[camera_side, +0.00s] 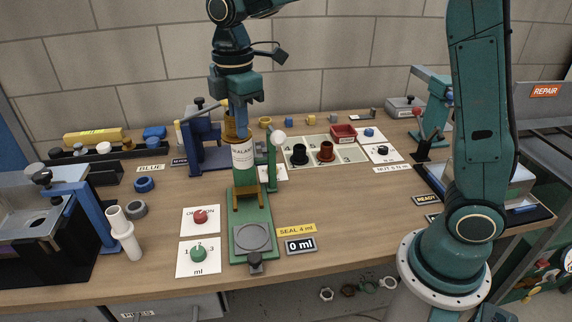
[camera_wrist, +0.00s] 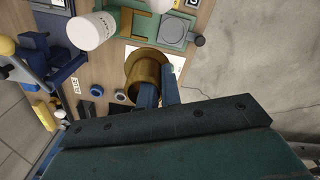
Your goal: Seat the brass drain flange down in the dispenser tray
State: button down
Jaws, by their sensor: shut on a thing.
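The brass drain flange (camera_wrist: 146,68) is held in the fingers of my gripper (camera_wrist: 158,92) in the wrist view. In the side view my gripper (camera_side: 237,108) points down, shut on the flange (camera_side: 230,127), above the table and close to the white sealant cartridge (camera_side: 242,155). The plate is bare and also shows in the wrist view (camera_wrist: 197,40). The flange is apart from the plate.
A blue fixture (camera_side: 206,155) stands left of the dispenser. A pale compartment tray (camera_side: 345,156) to the right holds a black and a red-brown flange. Cards with a red knob (camera_side: 200,217) and a green knob (camera_side: 198,253) lie front left. A "0 ml" display (camera_side: 300,245) sits beside the plate.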

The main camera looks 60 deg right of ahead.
send_over(256, 241)
notch_tip(256, 241, down, 18)
jog(key=shift+r+n, duration=0.25)
jog(key=shift+n, duration=0.15)
jog(key=shift+f, duration=0.1)
jog(key=shift+f, duration=2.05)
jog(key=shift+f, duration=1.15)
dwell(1.2)
jog(key=c, duration=1.5)
grip_release()
